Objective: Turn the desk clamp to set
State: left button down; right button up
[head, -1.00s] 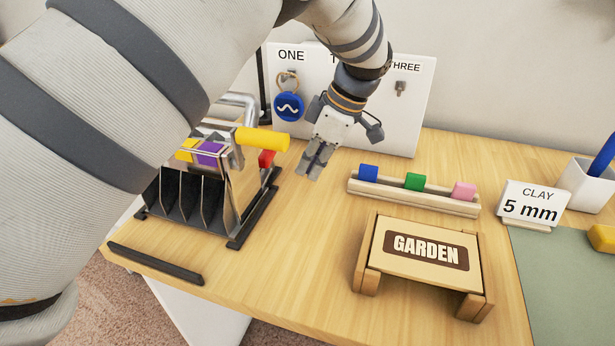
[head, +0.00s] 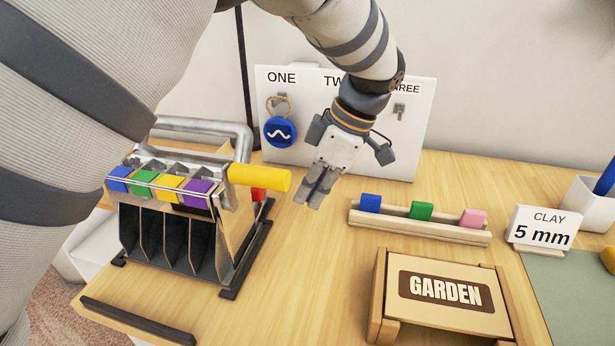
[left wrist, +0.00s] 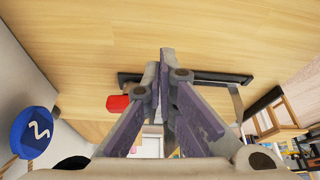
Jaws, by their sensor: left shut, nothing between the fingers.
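My right gripper is out of view.
A white board (head: 350,145) with hooks stands behind, a blue tag (head: 280,131) hanging under ONE. To the right are a wooden rail (head: 420,225) with coloured blocks, a GARDEN box (head: 440,290) and a CLAY sign (head: 543,229). A black strip (head: 137,320) lies at the front left edge.

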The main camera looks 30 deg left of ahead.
aim_at(272, 221)
pick_arm(q)
jog(key=x, duration=0.5)
jog(key=shift+a+f, duration=0.1)
jog(key=shift+a, duration=0.25)
jog(key=shift+s+a+p, duration=0.2)
jog(key=shift+s+a, duration=0.05)
jog(key=shift+a, duration=0.3)
jog(key=shift+s+a+p, duration=0.2)
jog(key=shift+a, duration=0.35)
jog(key=shift+s+a, duration=0.2)
jog(key=shift+a, duration=0.3)
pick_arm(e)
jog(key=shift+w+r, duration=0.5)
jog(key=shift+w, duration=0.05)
